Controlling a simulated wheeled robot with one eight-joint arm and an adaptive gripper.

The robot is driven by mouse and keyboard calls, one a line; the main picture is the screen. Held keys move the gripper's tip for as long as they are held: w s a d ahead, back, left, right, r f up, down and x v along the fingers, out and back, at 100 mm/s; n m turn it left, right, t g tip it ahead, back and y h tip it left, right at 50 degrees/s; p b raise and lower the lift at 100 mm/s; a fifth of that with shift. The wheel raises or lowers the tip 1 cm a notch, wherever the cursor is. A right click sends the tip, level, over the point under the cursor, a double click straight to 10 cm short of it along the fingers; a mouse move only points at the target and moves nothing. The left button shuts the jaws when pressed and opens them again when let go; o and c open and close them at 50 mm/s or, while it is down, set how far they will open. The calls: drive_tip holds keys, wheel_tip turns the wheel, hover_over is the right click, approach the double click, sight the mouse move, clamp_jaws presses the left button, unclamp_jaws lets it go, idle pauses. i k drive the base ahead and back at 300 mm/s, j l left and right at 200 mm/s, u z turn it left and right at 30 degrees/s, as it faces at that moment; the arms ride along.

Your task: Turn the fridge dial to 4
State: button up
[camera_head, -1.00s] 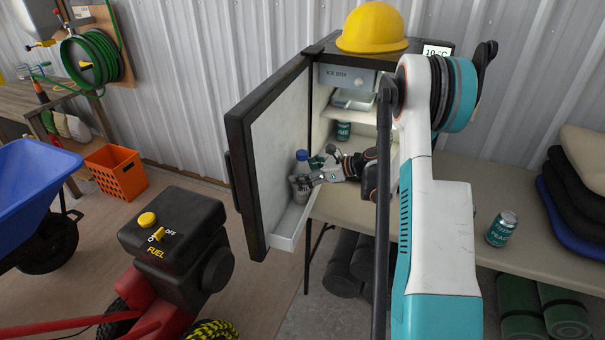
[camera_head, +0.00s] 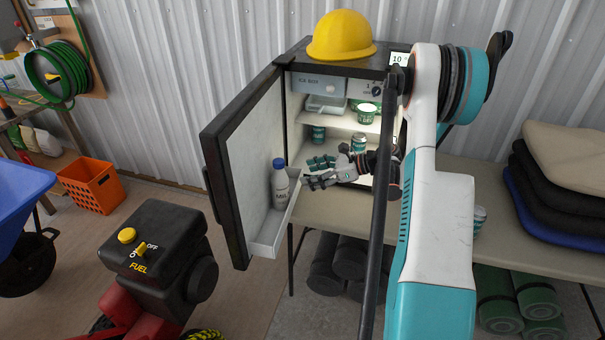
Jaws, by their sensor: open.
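The small fridge (camera_head: 290,75) stands on a table with its door (camera_head: 245,165) swung open to the left. A dark dial (camera_head: 377,90) sits on a pale panel at the upper right inside the fridge; the marks beside it are too small to read fully. My gripper (camera_head: 312,172) is open and empty in front of the lower fridge interior, pointing left. It is below and to the left of the dial, apart from it, and close to the milk bottle (camera_head: 281,185) in the door shelf; I cannot tell whether they touch.
Cans (camera_head: 359,143) and a tub (camera_head: 367,113) stand inside the fridge. The ice box (camera_head: 318,84) is at its upper left. A yellow hard hat (camera_head: 341,37) and a temperature display (camera_head: 398,59) are on top. A fuel machine (camera_head: 158,255) stands at the lower left.

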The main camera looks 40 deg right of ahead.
sight(376, 91)
drive_tip(key=z, duration=1.4)
